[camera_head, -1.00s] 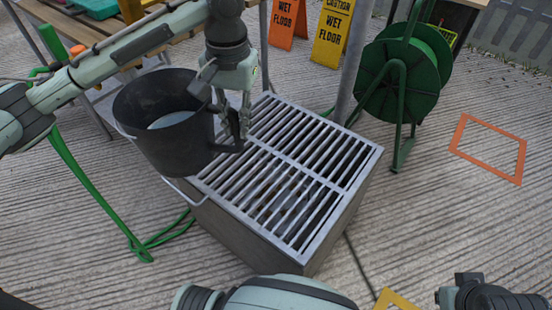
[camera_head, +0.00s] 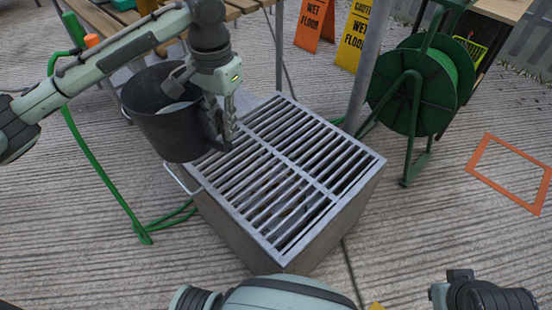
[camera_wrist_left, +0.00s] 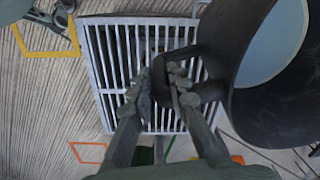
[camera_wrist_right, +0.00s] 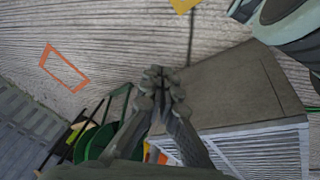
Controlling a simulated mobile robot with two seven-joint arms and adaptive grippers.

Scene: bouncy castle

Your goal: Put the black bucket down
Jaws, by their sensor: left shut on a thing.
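The black bucket (camera_head: 165,125) hangs upright at the left edge of the metal grate box (camera_head: 330,195) in the head view, with a pale surface inside. It fills the right of the left wrist view (camera_wrist_left: 228,60). My left gripper (camera_head: 226,125) is shut on the bucket's side handle; its fingers (camera_wrist_left: 162,85) stand either side of the handle in the left wrist view. Whether the bucket's underside touches anything is hidden. My right gripper (camera_wrist_right: 163,80) is shut and empty beside the box (camera_wrist_right: 235,90) in the right wrist view; its fingers are outside the head view.
An orange floor frame (camera_head: 477,175) lies at the right; a yellow one (camera_wrist_left: 45,54) shows in the left wrist view. A green hose reel (camera_head: 420,90) and wet floor signs (camera_head: 355,35) stand behind the box.

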